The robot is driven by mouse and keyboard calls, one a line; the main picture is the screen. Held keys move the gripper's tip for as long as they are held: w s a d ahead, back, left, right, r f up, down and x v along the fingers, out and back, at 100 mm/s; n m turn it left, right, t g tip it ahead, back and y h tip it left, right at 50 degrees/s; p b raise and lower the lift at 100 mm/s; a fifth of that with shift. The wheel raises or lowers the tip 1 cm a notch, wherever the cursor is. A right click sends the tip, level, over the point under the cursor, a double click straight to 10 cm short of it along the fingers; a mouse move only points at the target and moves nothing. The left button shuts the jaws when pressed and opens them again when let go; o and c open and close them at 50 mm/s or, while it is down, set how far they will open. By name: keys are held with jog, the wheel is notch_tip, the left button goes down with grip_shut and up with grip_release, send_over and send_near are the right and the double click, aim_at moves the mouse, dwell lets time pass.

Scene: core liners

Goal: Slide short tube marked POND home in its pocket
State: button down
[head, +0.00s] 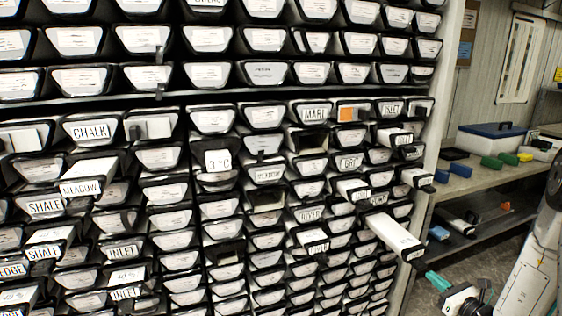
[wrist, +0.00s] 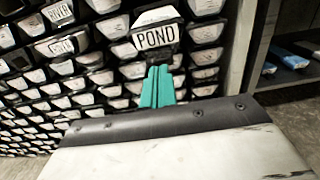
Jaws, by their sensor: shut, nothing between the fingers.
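The POND tube (wrist: 155,37) faces me at the top middle of the wrist view. It has a white label in a dark end cap and stands out from the rack. In the head view a long white tube (head: 392,234) juts far out at the rack's right side and appears to be the same one; its label is not readable there. My gripper (wrist: 157,70) has its teal fingers together and empty, just below the POND label in the picture. In the head view my gripper (head: 433,276) is below and right of the tube's outer end. Whether they touch cannot be told.
The rack (head: 434,120) is full of labelled tube ends, several jutting out, such as MEADOW (head: 81,188) and CHALK (head: 90,131). A few pockets are dark and empty. Right of the rack's post, shelves hold a blue-lidded box (head: 492,136) and small coloured blocks.

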jog(key=shift+w+a, duration=0.15)
jog(key=shift+w, duration=0.2)
